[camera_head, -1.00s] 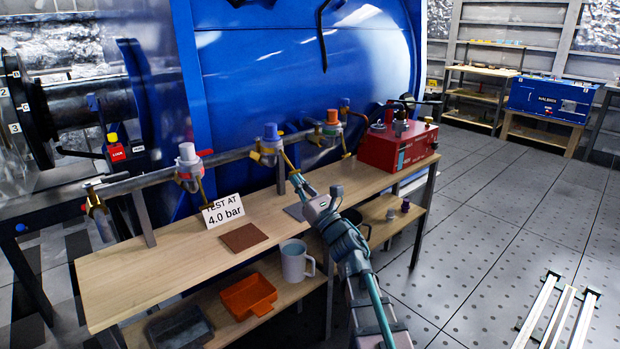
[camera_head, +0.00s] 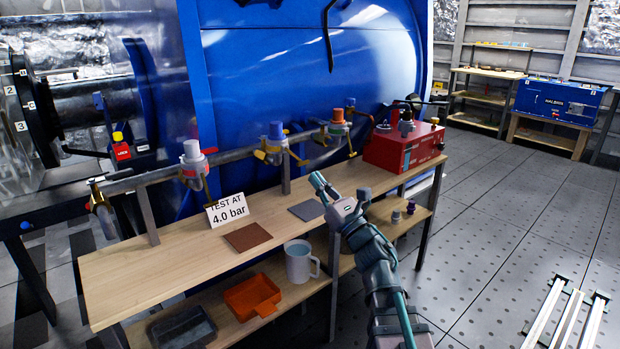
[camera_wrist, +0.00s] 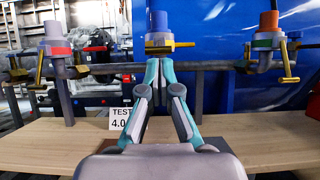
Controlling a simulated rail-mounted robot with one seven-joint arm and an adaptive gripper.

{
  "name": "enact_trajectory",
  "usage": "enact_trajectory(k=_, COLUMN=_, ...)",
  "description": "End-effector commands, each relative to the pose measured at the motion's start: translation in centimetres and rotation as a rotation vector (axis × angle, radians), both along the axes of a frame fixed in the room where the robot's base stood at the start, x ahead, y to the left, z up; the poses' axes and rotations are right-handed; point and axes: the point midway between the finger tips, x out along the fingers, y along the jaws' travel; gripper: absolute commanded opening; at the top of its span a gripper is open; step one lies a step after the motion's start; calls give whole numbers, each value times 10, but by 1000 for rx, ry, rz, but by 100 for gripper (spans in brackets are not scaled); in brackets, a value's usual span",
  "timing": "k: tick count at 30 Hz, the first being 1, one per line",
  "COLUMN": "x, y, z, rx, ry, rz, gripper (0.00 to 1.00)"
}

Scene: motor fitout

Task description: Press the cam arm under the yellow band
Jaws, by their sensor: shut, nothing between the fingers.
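The middle coupling has a blue cap (camera_head: 276,131) above a yellow band (camera_wrist: 158,43) and stands on the pipe behind the bench. Brass-yellow arms stick out beside it; one arm (camera_wrist: 182,44) points right, nearly level, in the wrist view. In the head view another arm (camera_head: 297,157) slopes down to the right. My gripper (camera_head: 317,181) is shut and empty, in front of and below this coupling, apart from it in the head view. In the wrist view its fingertips (camera_wrist: 158,63) overlap the coupling's lower part and hide it.
A coupling with a white cap (camera_head: 192,150) and red band is left; one with an orange cap (camera_head: 338,116) is right. Both have brass arms. A sign reading TEST AT 4.0 bar (camera_head: 227,210), a mug (camera_head: 298,262) and a red box (camera_head: 402,148) are at the bench (camera_head: 150,262).

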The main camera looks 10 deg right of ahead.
Motion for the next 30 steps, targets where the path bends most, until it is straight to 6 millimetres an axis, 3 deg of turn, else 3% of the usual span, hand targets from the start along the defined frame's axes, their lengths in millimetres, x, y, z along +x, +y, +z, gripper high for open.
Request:
enact_trajectory(k=1, x=-15, y=-5, z=-3, rx=1, ry=-1, rz=0, gripper=0)
enact_trajectory(k=4, x=-32, y=-15, z=-6, rx=0, ry=0, rz=3, gripper=0)
enact_trajectory(k=30, x=-45, y=-24, z=-5, rx=0, ry=1, rz=9, gripper=0)
